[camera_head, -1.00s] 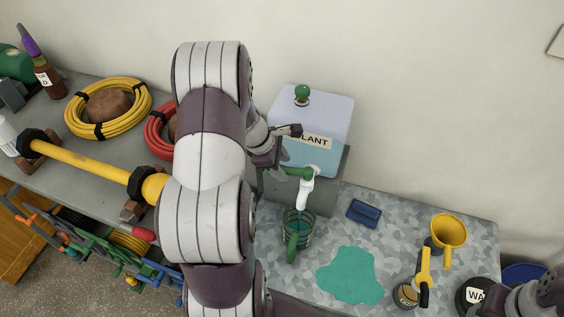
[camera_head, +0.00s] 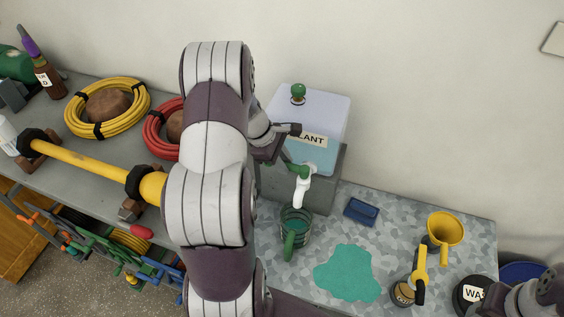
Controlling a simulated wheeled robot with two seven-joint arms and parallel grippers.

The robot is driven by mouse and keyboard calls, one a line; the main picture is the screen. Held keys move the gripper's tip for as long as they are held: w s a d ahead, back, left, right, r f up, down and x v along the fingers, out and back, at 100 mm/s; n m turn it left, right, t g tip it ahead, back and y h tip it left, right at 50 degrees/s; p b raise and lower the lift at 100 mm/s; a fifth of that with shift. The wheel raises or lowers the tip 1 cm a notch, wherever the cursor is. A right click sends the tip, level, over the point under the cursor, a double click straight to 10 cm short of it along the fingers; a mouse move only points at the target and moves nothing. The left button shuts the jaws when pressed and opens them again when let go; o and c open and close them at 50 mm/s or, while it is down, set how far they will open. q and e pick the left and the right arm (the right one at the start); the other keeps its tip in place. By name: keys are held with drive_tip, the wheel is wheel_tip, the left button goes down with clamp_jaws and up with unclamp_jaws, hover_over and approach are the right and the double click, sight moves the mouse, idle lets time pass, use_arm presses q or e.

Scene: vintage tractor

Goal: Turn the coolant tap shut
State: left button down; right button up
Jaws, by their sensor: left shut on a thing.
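The coolant tank (camera_head: 318,120) is a pale box with blue fluid, a partly hidden label ending in "LANT" and a green knob on top. Its white tap (camera_head: 302,190) sticks out at the front with a green handle (camera_head: 301,171). My left gripper (camera_head: 286,163) is at the handle's left end, shut on it; the arm hides part of the fingers. A green jug (camera_head: 290,241) with teal liquid stands under the spout. I cannot tell whether coolant is running. Only part of my right arm shows at the lower right; its fingers are not visible.
A teal puddle (camera_head: 347,273) lies on the bench right of the jug. Hose coils (camera_head: 138,88) and a yellow bar (camera_head: 85,160) are at left.

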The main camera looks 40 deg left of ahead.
use_arm(q)
drive_tip(key=shift+w+a+r, duration=0.1)
drive_tip(key=shift+w+r, duration=0.05)
drive_tip(key=shift+r, duration=0.1)
drive_tip(key=c, duration=0.9)
unclamp_jaws()
drive_tip(key=shift+c, duration=0.2)
drive_tip(key=shift+s, duration=0.2)
drive_tip(key=v, duration=1.2)
drive_tip(key=shift+s+r, duration=0.2)
drive_tip(key=shift+r, duration=0.1)
